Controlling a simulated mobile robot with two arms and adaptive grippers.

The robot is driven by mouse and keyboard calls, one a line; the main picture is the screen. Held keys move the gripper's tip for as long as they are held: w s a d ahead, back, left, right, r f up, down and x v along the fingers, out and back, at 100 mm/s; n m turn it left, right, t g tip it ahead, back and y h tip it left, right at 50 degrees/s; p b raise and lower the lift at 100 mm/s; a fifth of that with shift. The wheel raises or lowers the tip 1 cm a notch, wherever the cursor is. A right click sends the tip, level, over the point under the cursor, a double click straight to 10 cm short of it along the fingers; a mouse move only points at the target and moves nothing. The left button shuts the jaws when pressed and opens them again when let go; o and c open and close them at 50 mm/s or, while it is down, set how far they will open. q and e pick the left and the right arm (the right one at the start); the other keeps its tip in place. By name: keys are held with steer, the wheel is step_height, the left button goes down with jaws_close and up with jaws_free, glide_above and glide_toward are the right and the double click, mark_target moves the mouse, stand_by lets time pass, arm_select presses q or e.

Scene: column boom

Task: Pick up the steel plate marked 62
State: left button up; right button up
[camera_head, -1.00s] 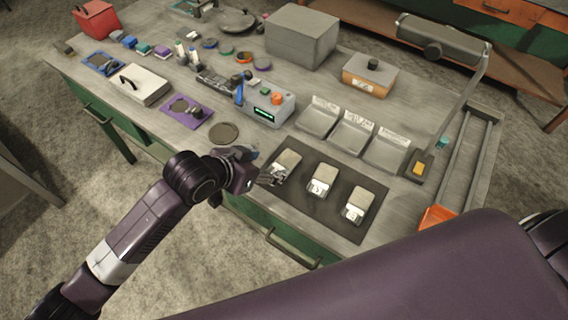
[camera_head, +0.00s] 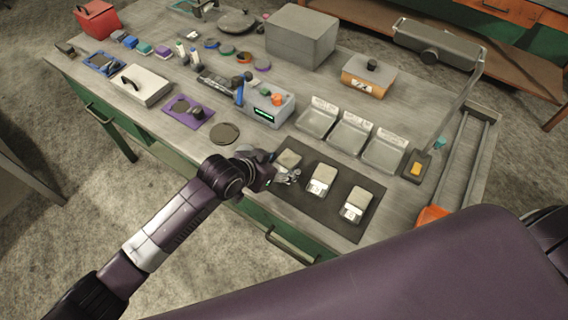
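Three small steel plates lie in a row on a dark mat (camera_head: 328,223) at the near side of the workbench. The left plate (camera_head: 289,158) is partly hidden by my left gripper. The middle plate (camera_head: 322,178) and the right plate (camera_head: 356,204) are uncovered, each with a pale label at its near end. The labels are too small to read for sure, so I cannot tell which plate is marked 62. My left gripper (camera_head: 290,178) is at the near end of the left plate; whether its fingers are open or touching is too small to tell. My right gripper is out of view.
Three labelled grey trays (camera_head: 316,122) stand behind the mat. A grey device with an orange knob (camera_head: 268,107) is to their left, and a lamp-like arm (camera_head: 440,43) rises at the right. A round dark disc (camera_head: 225,134) lies left of the mat.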

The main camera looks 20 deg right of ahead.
arm_select(q)
jaws_close()
steer(key=shift+w+r, duration=0.1)
steer(key=shift+r, duration=0.05)
steer(key=shift+d+r, duration=0.1)
steer(key=shift+r, duration=0.05)
